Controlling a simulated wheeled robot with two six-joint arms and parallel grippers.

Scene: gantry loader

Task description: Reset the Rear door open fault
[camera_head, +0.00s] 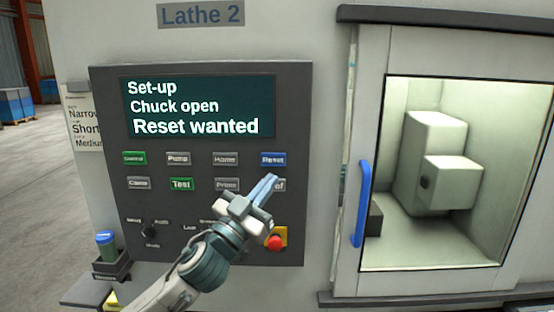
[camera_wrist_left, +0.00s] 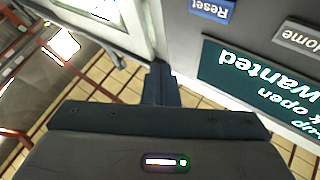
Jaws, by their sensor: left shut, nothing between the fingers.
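The control panel (camera_head: 100,110) of Lathe 2 faces me. Its screen (camera_head: 200,107) reads "Set-up", "Chuck open", "Reset wanted". The blue Reset button (camera_head: 273,159) is at the right end of the upper button row. My left gripper (camera_head: 270,183) is shut and empty, its fingertips just below the Reset button, partly covering a button ending in "of". I cannot tell whether it touches the panel. In the left wrist view, upside down, the Reset button (camera_wrist_left: 211,9) shows to the right of the fingers (camera_wrist_left: 157,84). My right gripper is not in view.
A red emergency stop (camera_head: 275,242) on yellow sits below the gripper. Right of the panel is the machine door with a blue handle (camera_head: 361,203) and window. Green Control (camera_head: 134,158) and Test (camera_head: 181,184) buttons are on the panel. A blue-lidded container (camera_head: 105,243) stands lower left.

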